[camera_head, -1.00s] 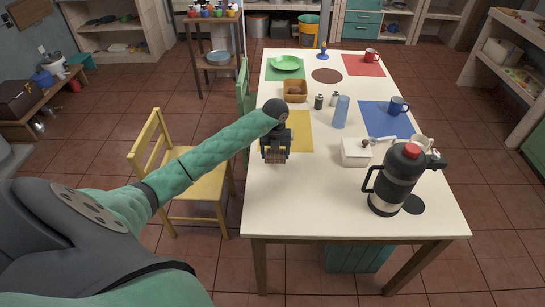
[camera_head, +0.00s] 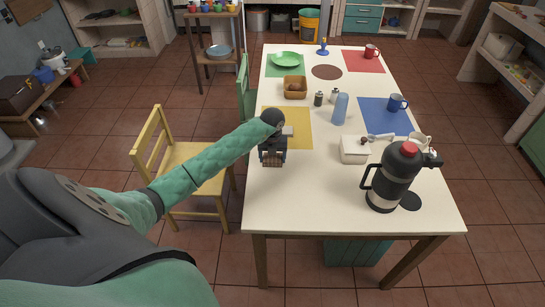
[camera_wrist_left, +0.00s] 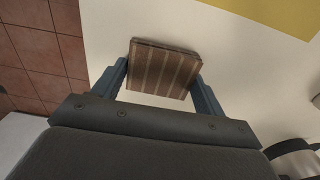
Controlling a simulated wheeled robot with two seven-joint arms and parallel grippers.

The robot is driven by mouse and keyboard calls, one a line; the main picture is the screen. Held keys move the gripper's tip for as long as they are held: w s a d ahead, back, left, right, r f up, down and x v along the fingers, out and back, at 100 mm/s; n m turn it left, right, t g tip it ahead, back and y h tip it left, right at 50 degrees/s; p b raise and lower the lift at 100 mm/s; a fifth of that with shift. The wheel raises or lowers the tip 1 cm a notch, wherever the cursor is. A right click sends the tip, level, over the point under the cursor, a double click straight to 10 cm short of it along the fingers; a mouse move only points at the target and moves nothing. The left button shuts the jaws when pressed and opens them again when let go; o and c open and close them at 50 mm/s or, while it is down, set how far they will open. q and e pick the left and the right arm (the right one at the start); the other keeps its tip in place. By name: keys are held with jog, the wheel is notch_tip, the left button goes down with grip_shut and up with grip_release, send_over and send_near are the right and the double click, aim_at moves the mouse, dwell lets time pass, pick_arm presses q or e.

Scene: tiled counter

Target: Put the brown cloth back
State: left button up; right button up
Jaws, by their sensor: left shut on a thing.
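The brown cloth (camera_wrist_left: 164,69) is a folded, striped square between the two fingers of my left gripper (camera_wrist_left: 163,80) in the left wrist view. The fingers are shut on its sides. In the head view my left gripper (camera_head: 272,157) is over the near left part of the table, just nearer than the yellow mat, and the cloth (camera_head: 272,162) shows at its tips. I cannot tell whether the cloth touches the tabletop. My right gripper is not in view.
The white table (camera_head: 310,205) is bare at its near left. A yellow mat (camera_head: 300,119), a white box (camera_head: 354,151) and a black flask (camera_head: 392,180) stand around. A wooden basket (camera_head: 295,83) is farther back. A yellow chair (camera_head: 190,155) is left of the table.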

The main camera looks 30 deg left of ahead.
pick_arm(q)
jog(key=shift+f, duration=0.1)
jog(key=o, duration=1.1)
